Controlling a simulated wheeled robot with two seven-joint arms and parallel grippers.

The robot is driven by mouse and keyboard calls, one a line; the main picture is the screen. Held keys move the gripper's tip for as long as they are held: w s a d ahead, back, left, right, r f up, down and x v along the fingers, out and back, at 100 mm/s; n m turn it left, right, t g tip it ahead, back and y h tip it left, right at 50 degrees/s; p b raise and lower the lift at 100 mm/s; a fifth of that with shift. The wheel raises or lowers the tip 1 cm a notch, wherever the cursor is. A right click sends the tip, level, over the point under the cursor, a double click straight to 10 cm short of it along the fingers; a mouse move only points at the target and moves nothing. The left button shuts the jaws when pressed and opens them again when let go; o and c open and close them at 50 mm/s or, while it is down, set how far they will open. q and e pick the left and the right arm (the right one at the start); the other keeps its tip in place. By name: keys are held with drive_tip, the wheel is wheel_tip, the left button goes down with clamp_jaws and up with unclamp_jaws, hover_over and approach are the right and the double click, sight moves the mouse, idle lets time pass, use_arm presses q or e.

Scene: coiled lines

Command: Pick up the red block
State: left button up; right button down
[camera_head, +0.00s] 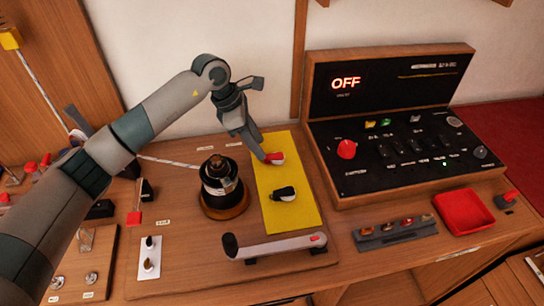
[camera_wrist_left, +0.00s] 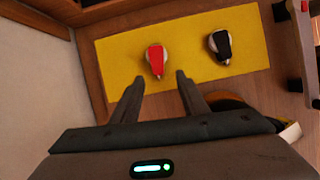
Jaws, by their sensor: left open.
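A red block-shaped handle (camera_head: 276,158) on a pale round base lies on the yellow mat (camera_head: 302,212) near its far end. In the left wrist view the red handle (camera_wrist_left: 156,61) shows just beyond the fingertips, between their lines. My left gripper (camera_head: 262,157) is at the red handle in the head view and hides part of it. In the left wrist view my left gripper (camera_wrist_left: 159,76) is open, with nothing between its fingers. My right gripper is not in view.
A black handle (camera_head: 284,194) on a pale base lies nearer on the mat. A dark cylinder (camera_head: 220,180) on a wooden base stands left of it. A long bar handle (camera_head: 278,247) lies in front. A control box (camera_head: 390,140) showing OFF and a red tray (camera_head: 463,212) are right.

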sight(271, 159)
use_arm(q)
drive_tip(key=shift+d+f+p, duration=0.25)
drive_tip(key=shift+f+p, duration=0.15)
drive_tip(key=shift+p, duration=0.15)
drive_tip(key=p+x, duration=0.2)
drive_tip(key=x, duration=0.1)
drive_tip(key=shift+w+f, duration=0.15)
drive_tip(key=shift+f, duration=0.2)
drive_tip(key=shift+d+f, duration=0.15)
drive_tip(key=shift+f, duration=0.1)
drive_tip(key=shift+c, duration=0.5)
clamp_jaws()
